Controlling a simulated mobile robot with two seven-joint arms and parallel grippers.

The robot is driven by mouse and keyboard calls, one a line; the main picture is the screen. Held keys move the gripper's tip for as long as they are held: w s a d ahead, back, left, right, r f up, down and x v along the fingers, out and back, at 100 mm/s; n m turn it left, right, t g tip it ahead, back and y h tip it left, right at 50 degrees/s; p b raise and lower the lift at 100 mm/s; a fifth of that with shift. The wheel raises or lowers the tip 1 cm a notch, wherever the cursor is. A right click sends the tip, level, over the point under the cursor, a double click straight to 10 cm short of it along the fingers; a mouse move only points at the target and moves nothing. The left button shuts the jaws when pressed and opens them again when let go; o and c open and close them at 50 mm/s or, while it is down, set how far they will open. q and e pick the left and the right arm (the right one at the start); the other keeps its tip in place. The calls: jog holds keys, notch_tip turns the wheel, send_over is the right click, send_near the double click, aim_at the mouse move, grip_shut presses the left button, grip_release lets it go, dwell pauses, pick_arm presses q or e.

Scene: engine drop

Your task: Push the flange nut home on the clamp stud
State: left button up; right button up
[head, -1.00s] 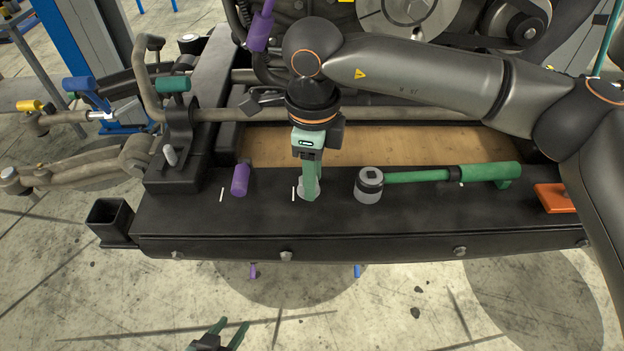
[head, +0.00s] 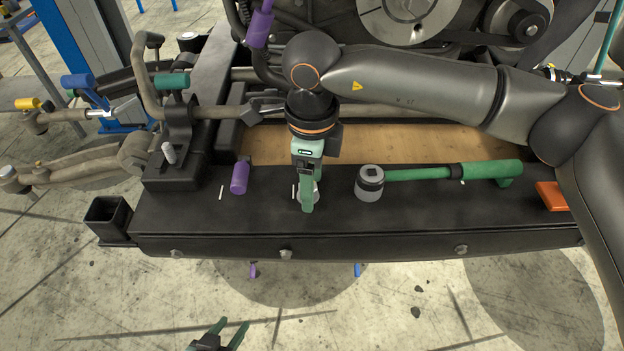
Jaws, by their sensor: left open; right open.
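A pale grey round piece (head: 316,191), perhaps the flange nut, sits on the black bench top at the fingers of my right gripper (head: 307,205). The green fingers point down and partly hide it; they are open, and I cannot tell whether they touch it. A black clamp block (head: 185,170) stands at the left end of the bench, with a bent grey lever and a teal grip. A short pale peg (head: 169,153) leans out of its front, perhaps the clamp stud. My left gripper (head: 230,328) is open and empty at the bottom, in front of the bench.
A purple cylinder (head: 240,177) lies left of my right gripper. A green-handled tool with a grey socket head (head: 370,183) lies to its right, then an orange block (head: 552,196). A square black tube (head: 106,216) sticks out at the bench's left corner. The engine (head: 410,20) is behind.

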jog(key=shift+r+p, duration=0.35)
jog(key=shift+r, duration=0.05)
notch_tip(320, 180, up, 12)
jog(key=b, duration=0.1)
jog(key=shift+a, duration=0.15)
jog(key=shift+s+f, duration=0.15)
